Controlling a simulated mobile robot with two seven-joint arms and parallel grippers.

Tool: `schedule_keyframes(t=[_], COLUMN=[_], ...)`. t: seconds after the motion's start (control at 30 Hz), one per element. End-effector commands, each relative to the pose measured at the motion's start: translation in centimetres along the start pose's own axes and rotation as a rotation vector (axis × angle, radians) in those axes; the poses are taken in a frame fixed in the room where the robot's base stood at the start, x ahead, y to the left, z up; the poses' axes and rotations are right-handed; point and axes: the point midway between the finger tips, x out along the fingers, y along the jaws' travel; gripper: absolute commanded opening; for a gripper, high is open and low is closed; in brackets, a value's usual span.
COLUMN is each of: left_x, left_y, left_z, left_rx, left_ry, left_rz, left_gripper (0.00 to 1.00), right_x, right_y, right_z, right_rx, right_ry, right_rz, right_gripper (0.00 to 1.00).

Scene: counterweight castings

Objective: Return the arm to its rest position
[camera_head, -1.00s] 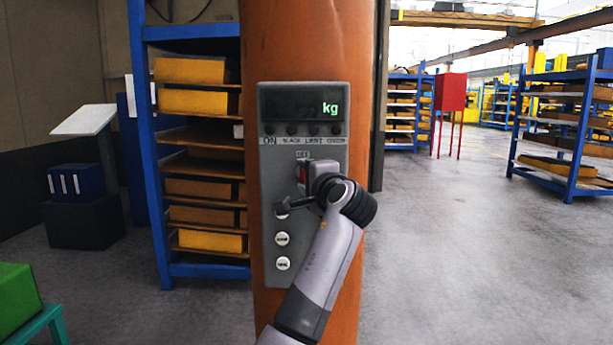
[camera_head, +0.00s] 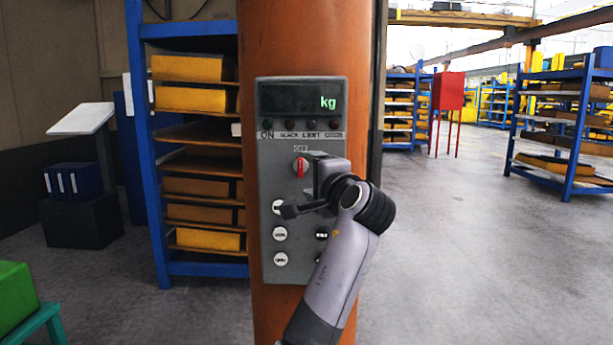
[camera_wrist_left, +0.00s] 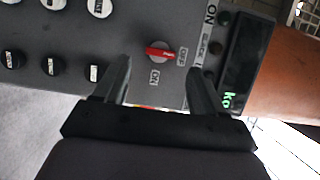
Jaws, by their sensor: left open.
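My left gripper (camera_head: 318,160) is in front of the grey control panel (camera_head: 270,187) on the orange column. In the left wrist view my gripper (camera_wrist_left: 152,75) has its two fingers spread apart and empty. The red rotary switch (camera_head: 300,167) is just left of the gripper in the head view. In the left wrist view the red switch (camera_wrist_left: 159,52) lies beyond the fingertips, between them, with ON and OFF labels on either side. The display (camera_head: 302,97) shows "kg" in green. My arm covers the lower right part of the panel. My right gripper is not seen.
The orange column (camera_head: 300,40) stands close in front. A blue shelf rack (camera_head: 150,150) with yellow and orange boxes is behind it on the left. A green box (camera_head: 15,295) is at lower left. The grey floor (camera_head: 450,260) at right is clear.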

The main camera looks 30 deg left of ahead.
Motion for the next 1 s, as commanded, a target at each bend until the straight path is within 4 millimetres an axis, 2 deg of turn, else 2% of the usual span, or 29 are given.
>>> schedule_keyframes(t=[0.03,0.2,0.77,0.87,0.97,1.0], left_x=[-0.8,-2.2,-2.3,-2.1,-1.9,-1.9], left_y=[0.2,0.1,0.2,1.9,5.7,7.6], left_z=[-0.1,0.0,0.0,-0.4,-1.1,-1.3], left_rx=[0.000,0.000,0.001,0.001,-0.010,-0.020], left_ry=[0.002,0.000,0.002,0.027,0.088,0.121], left_rz=[0.000,0.001,0.002,0.015,0.047,0.066], left_gripper=[0.70,0.70,0.70,0.70,0.70,0.70], right_x=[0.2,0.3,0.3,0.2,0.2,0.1], right_y=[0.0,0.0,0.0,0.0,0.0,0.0], right_z=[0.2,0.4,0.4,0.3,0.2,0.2], right_rx=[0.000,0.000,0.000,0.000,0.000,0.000], right_ry=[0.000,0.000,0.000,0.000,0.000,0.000], right_rz=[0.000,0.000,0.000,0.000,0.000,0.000], right_gripper=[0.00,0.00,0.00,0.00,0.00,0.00])
